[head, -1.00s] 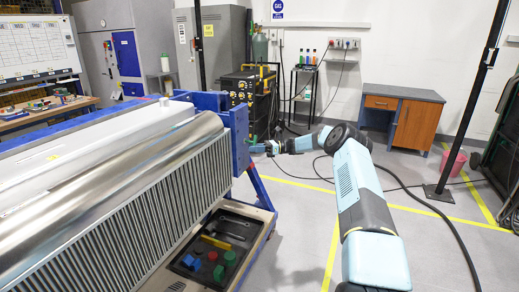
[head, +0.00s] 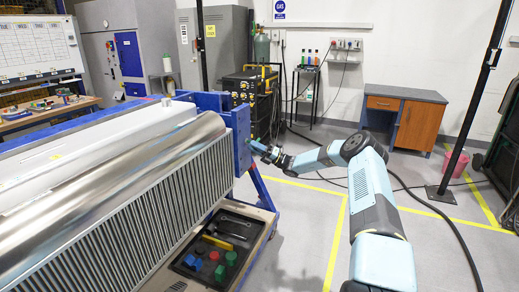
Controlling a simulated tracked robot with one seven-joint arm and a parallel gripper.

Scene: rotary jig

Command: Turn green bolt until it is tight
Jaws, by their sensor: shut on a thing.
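The green bolt (head: 249,141) shows as a tiny green spot on the right-hand face of the blue end plate (head: 241,136) of the rotary jig. My gripper (head: 254,145) is at that face, reaching in from the right and tilted up to the left. It is shut on the green bolt. The fingers are very small here, and most of the bolt is hidden by them. How far the bolt sits in the plate cannot be seen.
The jig carries a long shiny metal cylinder (head: 150,165) with a ribbed side. Below it, a black tray (head: 190,271) holds tools and coloured blocks. A welding unit (head: 245,90) stands behind. The floor to the right is open, crossed by a black cable (head: 440,215).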

